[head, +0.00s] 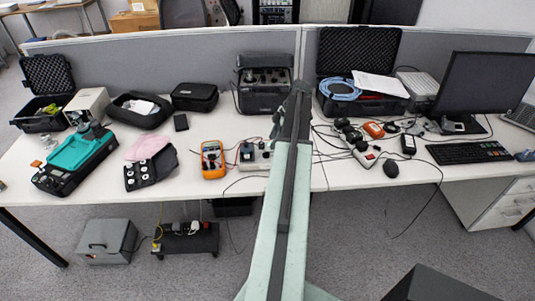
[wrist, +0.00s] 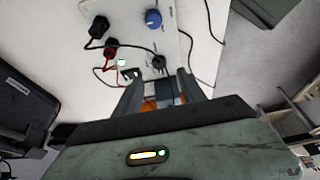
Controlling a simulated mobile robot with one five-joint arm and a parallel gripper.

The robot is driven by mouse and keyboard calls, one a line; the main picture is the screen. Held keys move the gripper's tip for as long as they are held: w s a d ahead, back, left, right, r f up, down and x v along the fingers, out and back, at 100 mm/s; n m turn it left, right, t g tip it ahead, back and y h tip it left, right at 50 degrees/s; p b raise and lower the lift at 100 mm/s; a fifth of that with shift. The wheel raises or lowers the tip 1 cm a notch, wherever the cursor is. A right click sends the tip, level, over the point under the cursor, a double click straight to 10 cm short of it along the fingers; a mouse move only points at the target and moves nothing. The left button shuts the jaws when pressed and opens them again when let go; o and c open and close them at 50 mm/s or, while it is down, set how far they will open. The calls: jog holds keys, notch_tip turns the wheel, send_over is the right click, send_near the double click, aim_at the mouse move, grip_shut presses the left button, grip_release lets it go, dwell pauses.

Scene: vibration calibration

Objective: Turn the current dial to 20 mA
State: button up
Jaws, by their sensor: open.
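A white panel (wrist: 130,32) fills the top middle of the wrist view. It carries a blue dial (wrist: 153,19) and a smaller black knob (wrist: 159,63). I cannot read any labels, nor tell which one sets the current. My gripper (wrist: 157,75) is open, one finger on each side of the view below the black knob. The blue dial lies farther up, beyond the fingertips. I see no contact with either knob. In the head view a white box (head: 262,159) sits on the table, partly behind my arm. My gripper's fingers cannot be made out there.
Black and red plugs with cables (wrist: 100,26) sit left of the blue dial. An orange multimeter (head: 213,160) stands left of the white box. A black equipment case (head: 264,99) stands behind.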

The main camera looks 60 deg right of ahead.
aim_at(266, 154)
jog(key=b+x, duration=0.5)
jog(key=x, duration=0.2)
jog(key=shift+s+d+b, duration=0.1)
jog(key=shift+b, duration=0.25)
